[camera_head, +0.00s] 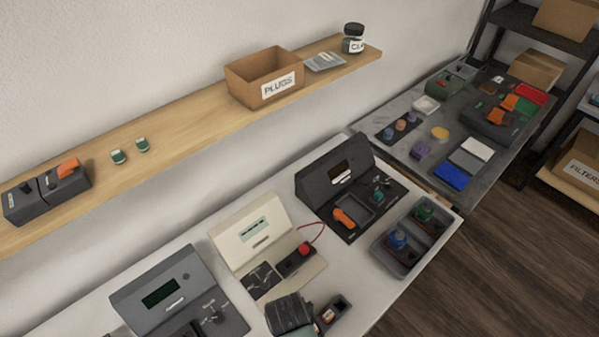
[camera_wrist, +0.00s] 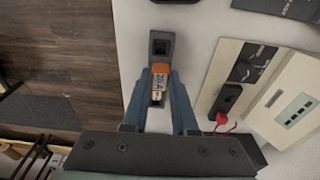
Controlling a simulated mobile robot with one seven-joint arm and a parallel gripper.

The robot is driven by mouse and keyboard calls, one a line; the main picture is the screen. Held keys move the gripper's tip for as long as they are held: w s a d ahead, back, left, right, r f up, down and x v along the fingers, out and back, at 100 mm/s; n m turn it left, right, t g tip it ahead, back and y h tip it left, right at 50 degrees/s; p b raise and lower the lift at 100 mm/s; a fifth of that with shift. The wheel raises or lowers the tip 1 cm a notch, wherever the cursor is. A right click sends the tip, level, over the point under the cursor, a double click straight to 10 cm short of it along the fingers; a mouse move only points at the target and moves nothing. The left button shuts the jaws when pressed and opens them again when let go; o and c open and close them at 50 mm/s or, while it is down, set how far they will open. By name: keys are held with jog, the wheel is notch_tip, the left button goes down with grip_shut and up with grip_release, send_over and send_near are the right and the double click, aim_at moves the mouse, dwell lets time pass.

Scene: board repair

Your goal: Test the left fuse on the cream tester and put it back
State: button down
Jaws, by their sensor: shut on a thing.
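The cream tester (camera_head: 250,232) stands mid-table in the head view, with a display, a dark socket block (camera_head: 297,262) and a red probe on a wire. It also shows at the right of the wrist view (camera_wrist: 285,105). A small dark fuse holder (camera_wrist: 161,42) lies in front of it; its visible upper socket in the wrist view looks empty. My gripper (camera_wrist: 159,80) is shut on an orange fuse (camera_wrist: 158,88) with a pale label, at the holder's near end. I cannot tell whether the fuse is seated or just above its socket.
A grey tester (camera_head: 165,280) stands left of the cream one, a black tester (camera_head: 335,163) right of it. A grey tray (camera_head: 440,232) holds blue and green parts. A wooden shelf (camera_head: 190,120) with a PLUGS box (camera_head: 255,75) runs above the table.

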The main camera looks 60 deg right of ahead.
jog(key=shift+f+b, duration=2.15)
jog(key=shift+b, duration=0.1)
jog(key=shift+w+f, duration=0.1)
jog(key=shift+f, duration=0.45)
jog(key=shift+a+p, duration=0.1)
jog(key=shift+p, duration=0.2)
jog(key=shift+f+b, duration=0.35)
jog(key=shift+f, duration=0.65)
dwell(1.2)
jog(key=shift+c, duration=1.8)
grip_release()
jog(key=shift+r+p, duration=1.6)
jog(key=shift+p, duration=0.2)
